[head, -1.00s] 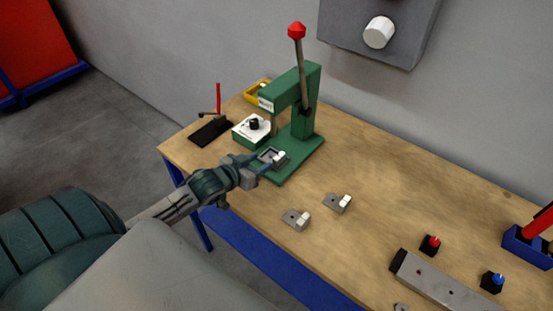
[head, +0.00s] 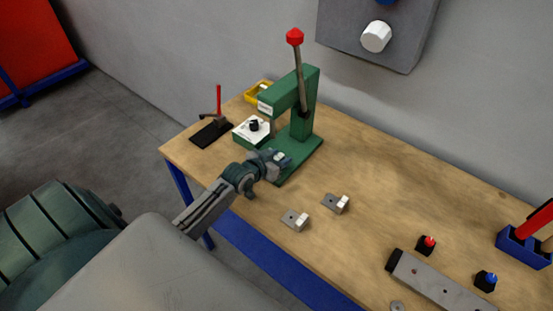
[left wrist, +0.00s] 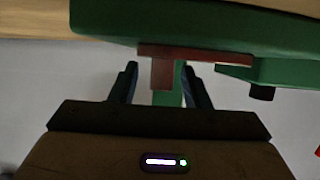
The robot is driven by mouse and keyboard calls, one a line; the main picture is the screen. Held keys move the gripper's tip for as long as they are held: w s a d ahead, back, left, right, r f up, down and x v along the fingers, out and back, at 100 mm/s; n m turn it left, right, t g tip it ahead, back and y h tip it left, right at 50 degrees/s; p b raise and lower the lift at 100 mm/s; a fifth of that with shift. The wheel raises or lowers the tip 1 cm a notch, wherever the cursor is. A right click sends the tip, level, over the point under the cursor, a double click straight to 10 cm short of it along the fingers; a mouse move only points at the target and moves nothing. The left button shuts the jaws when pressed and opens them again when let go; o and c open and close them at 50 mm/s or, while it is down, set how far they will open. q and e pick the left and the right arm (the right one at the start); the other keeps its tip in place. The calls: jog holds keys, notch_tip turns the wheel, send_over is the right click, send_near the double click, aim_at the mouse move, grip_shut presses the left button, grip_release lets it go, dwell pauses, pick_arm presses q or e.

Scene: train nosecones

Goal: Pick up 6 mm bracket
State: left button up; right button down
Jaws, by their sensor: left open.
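Two small grey brackets with white blocks lie on the wooden table, the nearer bracket (head: 295,219) and the farther bracket (head: 336,203). I cannot read a size on either. My left gripper (head: 281,160) is at the base of the green press (head: 305,120), with its jaws over the spot of a third bracket, which is mostly hidden behind the gripper. In the left wrist view, the fingers of the left gripper (left wrist: 163,85) are open and apart, with a reddish-brown piece (left wrist: 162,72) between or just beyond them. Contact cannot be told.
A white-topped green box (head: 252,131) stands left of the press, with a yellow tray (head: 258,92) behind. A red-handled clamp on a black plate (head: 210,132) is farther left. A grey bar (head: 440,282) and red and blue buttons are at right.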

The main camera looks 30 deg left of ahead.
pick_arm(q)
jog(key=shift+s, duration=0.1)
jog(key=shift+c, duration=1.1)
grip_shut()
jog(key=shift+r, duration=0.1)
